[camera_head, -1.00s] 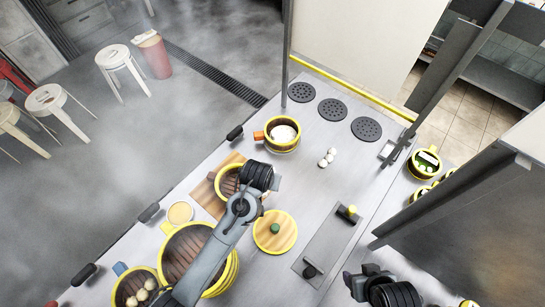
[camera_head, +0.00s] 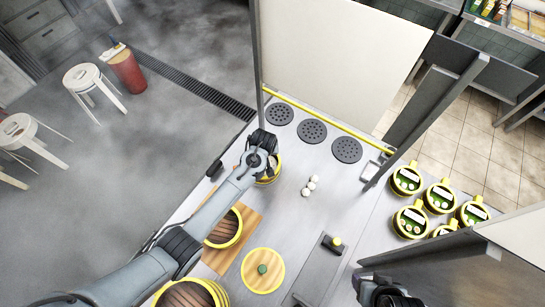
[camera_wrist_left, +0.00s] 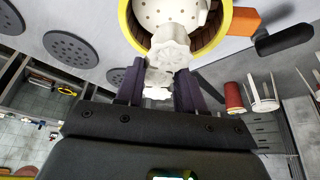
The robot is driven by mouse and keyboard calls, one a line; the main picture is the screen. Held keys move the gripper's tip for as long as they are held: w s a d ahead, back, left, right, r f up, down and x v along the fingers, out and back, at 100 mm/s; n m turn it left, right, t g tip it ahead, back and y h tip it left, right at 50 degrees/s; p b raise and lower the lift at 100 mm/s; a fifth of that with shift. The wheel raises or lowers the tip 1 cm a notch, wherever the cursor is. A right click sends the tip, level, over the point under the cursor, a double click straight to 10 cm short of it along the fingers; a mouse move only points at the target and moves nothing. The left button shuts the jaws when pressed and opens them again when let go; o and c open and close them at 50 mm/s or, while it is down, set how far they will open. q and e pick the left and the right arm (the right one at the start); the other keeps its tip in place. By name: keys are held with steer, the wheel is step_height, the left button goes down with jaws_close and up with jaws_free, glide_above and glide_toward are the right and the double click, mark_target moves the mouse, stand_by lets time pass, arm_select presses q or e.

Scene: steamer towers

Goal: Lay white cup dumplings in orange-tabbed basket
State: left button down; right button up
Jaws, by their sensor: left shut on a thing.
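The orange-tabbed basket (camera_wrist_left: 209,42) is round with a yellow rim and a white perforated liner (camera_wrist_left: 165,12); its orange tab (camera_wrist_left: 245,20) shows in the left wrist view. My left gripper (camera_wrist_left: 158,88) is shut on a white cup dumpling (camera_wrist_left: 170,50), which overlaps the basket's near rim in that view. In the head view my left gripper (camera_head: 262,160) hides most of the basket (camera_head: 274,174). Several white dumplings (camera_head: 311,186) lie close together on the counter right of it. My right gripper (camera_head: 364,284) is at the bottom, its fingers too unclear to read.
A round lid with a green knob (camera_head: 263,269) and an empty basket (camera_head: 226,229) on a wooden board (camera_head: 240,243) lie nearer. Dark perforated discs (camera_head: 312,130) sit behind. Several green-filled baskets (camera_head: 407,180) stand at right. A grey post (camera_head: 430,115) rises there.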

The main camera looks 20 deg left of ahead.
arm_select(q)
steer(key=shift+s+r, duration=0.1)
steer(key=shift+r, duration=0.5)
arm_select(e)
steer(key=shift+s+d+r, duration=0.1)
steer(key=shift+s+r, duration=0.05)
steer(key=shift+s, duration=0.3)
arm_select(q)
steer(key=shift+r+p, duration=0.15)
steer(key=shift+p, duration=0.45)
steer(key=shift+f+b, duration=3.1)
steer(key=shift+f, duration=1.75)
arm_select(e)
steer(key=shift+w+f, duration=0.1)
steer(key=shift+f, duration=2.45)
arm_select(q)
steer(key=shift+f, duration=0.5)
arm_select(e)
steer(key=shift+f, duration=0.2)
arm_select(q)
steer(key=c, duration=0.6)
jaws_free()
